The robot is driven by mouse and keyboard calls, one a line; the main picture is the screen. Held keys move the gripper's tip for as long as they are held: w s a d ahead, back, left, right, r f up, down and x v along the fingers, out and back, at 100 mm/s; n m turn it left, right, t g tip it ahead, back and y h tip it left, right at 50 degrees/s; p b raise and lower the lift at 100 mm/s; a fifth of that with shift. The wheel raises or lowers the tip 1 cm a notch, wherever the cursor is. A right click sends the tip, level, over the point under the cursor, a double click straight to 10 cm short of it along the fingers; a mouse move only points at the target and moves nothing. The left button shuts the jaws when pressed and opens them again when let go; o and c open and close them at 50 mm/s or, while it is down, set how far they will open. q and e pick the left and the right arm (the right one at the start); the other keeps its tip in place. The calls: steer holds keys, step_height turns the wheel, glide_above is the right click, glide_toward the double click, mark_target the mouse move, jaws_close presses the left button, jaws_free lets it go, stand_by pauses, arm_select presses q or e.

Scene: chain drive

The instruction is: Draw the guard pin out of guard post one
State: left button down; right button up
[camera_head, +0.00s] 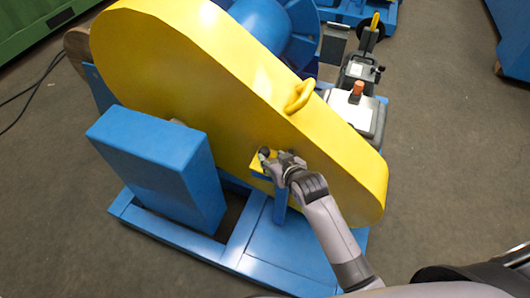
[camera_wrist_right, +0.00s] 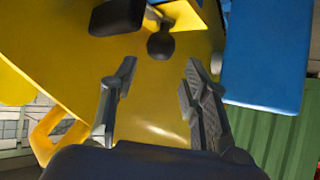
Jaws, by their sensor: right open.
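The large yellow chain guard (camera_head: 200,60) stands on a blue frame (camera_head: 255,250). On its near side a yellow bracket (camera_head: 258,170) sits at the top of a blue post (camera_head: 280,205). A dark round knob (camera_head: 264,153), apparently the guard pin's head, shows at the bracket; its shaft is hidden. In the right wrist view the knob (camera_wrist_right: 160,46) lies just beyond and between my open fingertips, apart from them. My right gripper (camera_head: 277,160) is at the bracket, and in the wrist view its fingers (camera_wrist_right: 160,75) hold nothing. My left gripper is out of view.
A blue box-shaped housing (camera_head: 150,160) stands left of the bracket. A yellow handle (camera_head: 299,97) rises from the guard's upper edge. A dark block (camera_wrist_right: 117,17) is near the knob in the wrist view. A grey unit with an orange button (camera_head: 357,90) stands behind the guard.

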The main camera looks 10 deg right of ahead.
mark_target(266, 153)
steer(key=b+x, duration=0.1)
steer(key=x, duration=0.7)
steer(key=shift+w+f, duration=0.15)
steer(key=shift+w, duration=0.05)
steer(key=shift+c, duration=0.2)
jaws_close()
